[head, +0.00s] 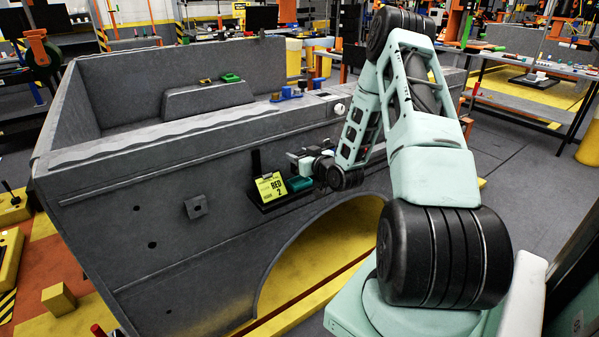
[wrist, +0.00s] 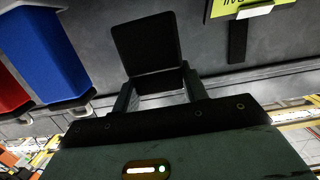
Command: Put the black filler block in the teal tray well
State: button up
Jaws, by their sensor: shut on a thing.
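The black filler block (wrist: 147,43) shows in the wrist view as a flat dark square at the ends of my fingers. My gripper (wrist: 158,80) is shut on it, with one finger on each side of its lower part. In the head view my gripper (head: 298,158) is beside the grey bed side panel, right of the yellow "BED 2" sign. A small teal piece (head: 300,184), likely the teal tray, sits just below my gripper in the head view. Its well cannot be made out. The block cannot be told apart in the head view.
The yellow sign (head: 270,187) stands on a black holder close to my gripper. The grey bed wall (head: 150,225) is behind, with a wheel arch opening below. A blue bin (wrist: 50,50) and a red bin (wrist: 10,92) show at the left in the wrist view.

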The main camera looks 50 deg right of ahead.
jog(key=shift+f, duration=2.45)
jog(key=o, duration=1)
jog(key=shift+f, duration=0.1)
